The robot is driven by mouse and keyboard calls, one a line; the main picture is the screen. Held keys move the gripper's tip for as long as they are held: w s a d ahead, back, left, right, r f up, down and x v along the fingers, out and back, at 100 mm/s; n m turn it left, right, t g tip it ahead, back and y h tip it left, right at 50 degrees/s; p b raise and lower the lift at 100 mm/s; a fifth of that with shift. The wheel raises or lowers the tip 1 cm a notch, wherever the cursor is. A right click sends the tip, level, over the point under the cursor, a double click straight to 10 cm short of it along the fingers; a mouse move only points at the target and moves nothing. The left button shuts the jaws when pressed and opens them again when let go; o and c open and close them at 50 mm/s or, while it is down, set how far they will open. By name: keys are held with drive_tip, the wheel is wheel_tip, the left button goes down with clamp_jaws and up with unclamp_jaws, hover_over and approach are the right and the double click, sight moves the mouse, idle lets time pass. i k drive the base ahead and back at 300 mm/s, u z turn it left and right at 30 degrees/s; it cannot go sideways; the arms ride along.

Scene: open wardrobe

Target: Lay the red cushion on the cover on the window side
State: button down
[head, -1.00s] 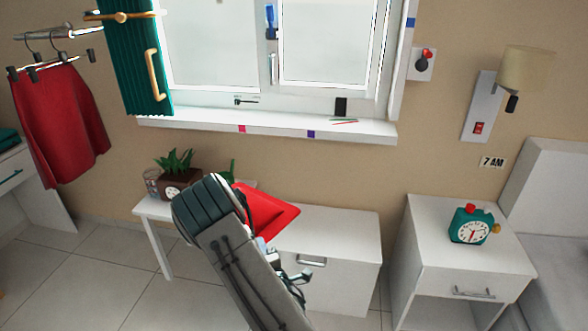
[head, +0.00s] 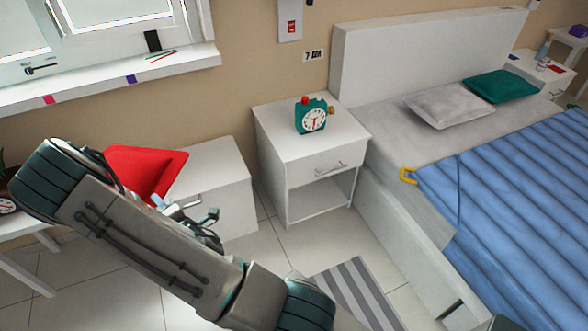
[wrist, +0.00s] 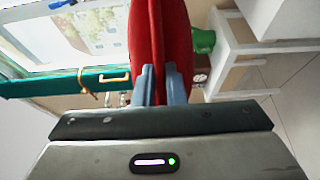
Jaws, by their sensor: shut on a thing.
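The red cushion (head: 143,168) is held up in my gripper (head: 172,203), in front of a white cabinet at the left of the head view. In the wrist view the cushion (wrist: 160,35) stands edge-on between the two blue fingers of my gripper (wrist: 157,75), which are shut on it. My arm hides part of the cushion in the head view. The blue ribbed cover (head: 525,190) lies on the bed at the right, well apart from the cushion. A yellow hook-like piece (head: 408,175) sits at its near-left corner.
A white nightstand (head: 310,160) with a teal clock (head: 313,117) stands between the cabinet (head: 220,180) and the bed. A grey pillow (head: 450,105) and a green pillow (head: 500,86) lie by the headboard. A striped rug (head: 355,290) lies on the floor beside the bed.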

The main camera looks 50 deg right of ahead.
sight(557, 267)
drive_tip(key=z, duration=0.05)
drive_tip(key=k, duration=1.7)
drive_tip(key=z, duration=2.05)
